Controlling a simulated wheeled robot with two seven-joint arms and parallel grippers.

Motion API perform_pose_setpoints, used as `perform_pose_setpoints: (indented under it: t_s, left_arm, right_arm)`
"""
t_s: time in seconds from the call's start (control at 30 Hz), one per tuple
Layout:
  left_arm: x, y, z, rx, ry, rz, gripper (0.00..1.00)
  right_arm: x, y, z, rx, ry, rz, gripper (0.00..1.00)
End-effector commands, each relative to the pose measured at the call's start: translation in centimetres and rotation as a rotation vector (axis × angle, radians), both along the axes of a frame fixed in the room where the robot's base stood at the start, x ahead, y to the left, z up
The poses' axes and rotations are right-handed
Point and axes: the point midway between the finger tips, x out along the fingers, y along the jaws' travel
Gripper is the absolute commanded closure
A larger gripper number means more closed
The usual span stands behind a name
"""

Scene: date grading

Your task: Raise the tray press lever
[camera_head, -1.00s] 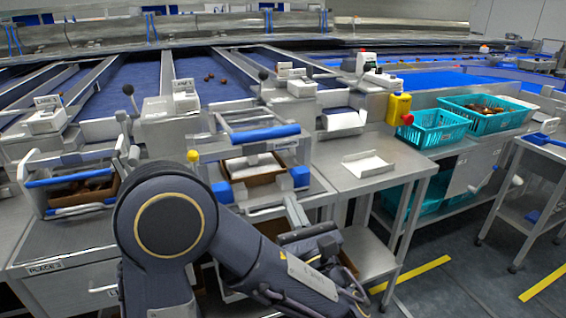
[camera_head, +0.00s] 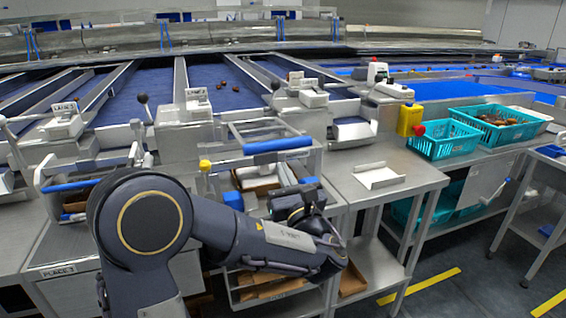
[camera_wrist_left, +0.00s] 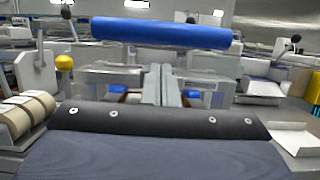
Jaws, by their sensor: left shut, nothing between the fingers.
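The tray press is a metal frame with a thick blue bar handle (camera_head: 278,145) across its front. The bar also spans the upper middle of the left wrist view (camera_wrist_left: 160,33). Brown trays or cartons sit under the frame, partly covered by my arm. My left gripper (camera_head: 284,173) is just below and in front of the blue bar, apart from it as far as I can see. In the left wrist view its two grey fingers (camera_wrist_left: 161,84) are together, pointing at the press below the bar, with nothing between them. My right gripper is not in view.
A yellow knob (camera_head: 205,164) and blue blocks flank the press. A steel table (camera_head: 420,172) with a white open holder (camera_head: 379,176) stands to the right, then teal crates (camera_head: 445,139). A similar station stands to the left. Blue conveyor lanes lie behind.

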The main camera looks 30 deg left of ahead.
Motion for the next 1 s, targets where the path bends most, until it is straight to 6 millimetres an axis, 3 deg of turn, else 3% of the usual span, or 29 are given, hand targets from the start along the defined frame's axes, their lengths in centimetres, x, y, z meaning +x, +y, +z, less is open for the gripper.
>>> perform_pose_setpoints:
  t_s: [0.2, 0.63, 1.0]
  left_arm:
    - [0.5, 0.6, 1.7, -0.001, 0.000, -0.001, 1.00]
    - [0.6, 0.6, 2.1, -0.004, 0.004, -0.001, 1.00]
    - [0.8, 0.9, 7.5, -0.127, 0.109, 0.001, 1.00]
  right_arm:
    - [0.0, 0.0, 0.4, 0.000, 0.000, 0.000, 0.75]
    - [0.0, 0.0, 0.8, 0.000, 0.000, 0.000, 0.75]
    - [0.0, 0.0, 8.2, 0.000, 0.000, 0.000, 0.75]
